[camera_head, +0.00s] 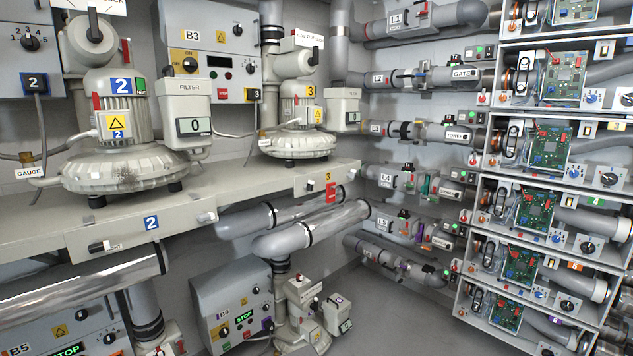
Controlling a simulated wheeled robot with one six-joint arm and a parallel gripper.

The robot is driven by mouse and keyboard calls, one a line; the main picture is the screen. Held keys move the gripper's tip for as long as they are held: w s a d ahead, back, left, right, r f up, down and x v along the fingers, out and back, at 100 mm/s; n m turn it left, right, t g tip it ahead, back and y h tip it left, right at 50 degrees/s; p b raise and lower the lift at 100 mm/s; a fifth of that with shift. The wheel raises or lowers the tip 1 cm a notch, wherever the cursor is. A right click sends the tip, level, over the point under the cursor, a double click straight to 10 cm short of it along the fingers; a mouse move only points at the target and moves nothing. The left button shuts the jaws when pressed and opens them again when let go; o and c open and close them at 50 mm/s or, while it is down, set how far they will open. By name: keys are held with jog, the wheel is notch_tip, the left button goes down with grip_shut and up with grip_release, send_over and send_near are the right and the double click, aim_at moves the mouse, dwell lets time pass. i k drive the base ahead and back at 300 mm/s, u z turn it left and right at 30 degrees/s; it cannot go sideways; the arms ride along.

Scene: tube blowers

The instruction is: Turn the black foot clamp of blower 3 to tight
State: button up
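Blower 3 (297,143) is a grey-white round blower standing on the upper shelf right of the middle, marked with yellow 3 labels. A small black part (311,186) sits on the shelf's front face below it, left of the yellow 3 plate (327,176) and a red label (331,193). It looks like the foot clamp, but it is too small to tell its setting. My gripper is not in view.
Blower 2 (120,165) stands left on the same shelf (230,197), with a similar black clamp (101,247) on the front face. Silver pipes (310,228) jut out below the shelf. A rack of circuit boards (545,150) stands at right. Grey floor (400,318) is clear at lower middle.

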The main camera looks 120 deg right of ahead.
aim_at(309, 187)
jog(key=k, duration=0.55)
jog(key=z, duration=4.05)
jog(key=k, duration=0.6)
jog(key=z, duration=0.35)
jog(key=i, duration=0.85)
jog(key=u, duration=0.45)
jog(key=i, duration=0.7)
jog(key=u, duration=0.65)
